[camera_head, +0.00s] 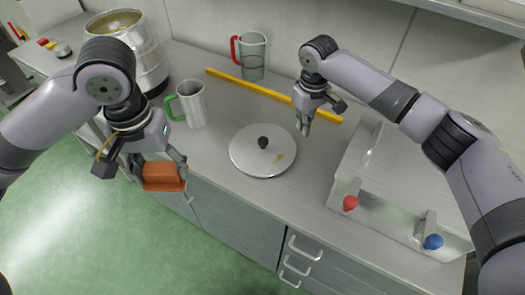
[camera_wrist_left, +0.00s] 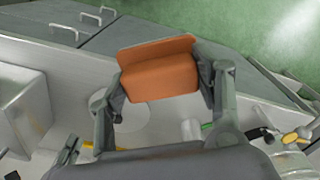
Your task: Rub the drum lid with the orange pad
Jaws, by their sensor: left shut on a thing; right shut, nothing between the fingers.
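The drum lid (camera_head: 250,160) is a round pale metal disc with a dark knob (camera_head: 263,142) in its middle and a yellowish smear to the right of the knob. It lies flat on the grey worktop. My left gripper (camera_head: 162,178) is shut on the orange pad (camera_head: 163,172), in front of the worktop's front edge and left of the lid. My right gripper (camera_head: 304,128) is shut and empty, beyond the lid to the right.
A green-handled metal mug (camera_head: 193,104) stands left of the lid. A yellow bar (camera_head: 270,92) lies behind the lid. A metal drum (camera_head: 140,45) is at back left, a metal unit with red and blue knobs (camera_head: 385,190) at right.

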